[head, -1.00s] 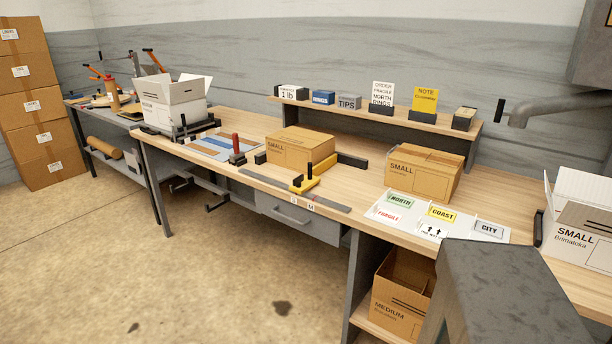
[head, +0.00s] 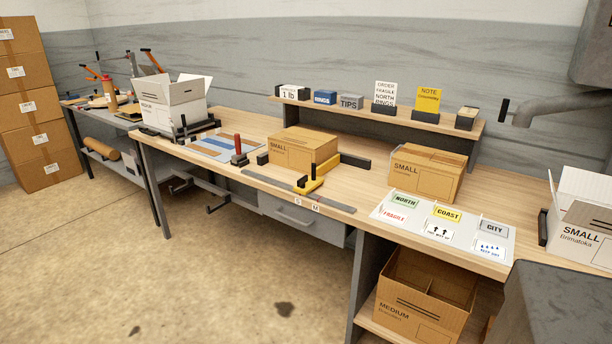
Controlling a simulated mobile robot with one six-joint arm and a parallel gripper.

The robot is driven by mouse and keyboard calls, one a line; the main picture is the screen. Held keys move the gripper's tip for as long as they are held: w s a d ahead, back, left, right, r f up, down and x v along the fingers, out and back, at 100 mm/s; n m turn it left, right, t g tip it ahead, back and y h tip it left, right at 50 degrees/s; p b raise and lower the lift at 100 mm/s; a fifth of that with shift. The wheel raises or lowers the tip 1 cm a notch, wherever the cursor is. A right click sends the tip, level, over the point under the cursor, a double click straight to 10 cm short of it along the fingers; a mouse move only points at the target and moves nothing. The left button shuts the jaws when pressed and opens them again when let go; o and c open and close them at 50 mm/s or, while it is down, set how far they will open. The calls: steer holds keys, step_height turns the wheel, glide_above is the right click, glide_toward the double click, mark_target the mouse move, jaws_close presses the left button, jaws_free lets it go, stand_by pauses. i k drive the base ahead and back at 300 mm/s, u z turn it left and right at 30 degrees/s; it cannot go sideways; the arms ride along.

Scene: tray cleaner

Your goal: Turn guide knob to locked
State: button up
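A yellow sliding guide (head: 314,188) sits on a dark metal rail (head: 275,187) along the front edge of the wooden workbench. A small black upright knob (head: 312,173) stands on the guide. It is too small to tell whether it is turned to locked. A closed small carton (head: 303,148) lies right behind the guide; I cannot tell whether they touch. Small S and M marks (head: 307,203) show on the bench edge below the rail. My gripper is not in view.
A red-handled clamp (head: 238,150) stands left of the carton. Right of the guide are another small carton (head: 427,172) and a label board (head: 395,223). A grey part, probably of my arm, fills the lower right corner. The floor in front is clear.

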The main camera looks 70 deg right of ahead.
mark_target(301, 182)
steer(key=u, duration=0.05)
steer(key=i, duration=1)
steer(key=z, duration=0.05)
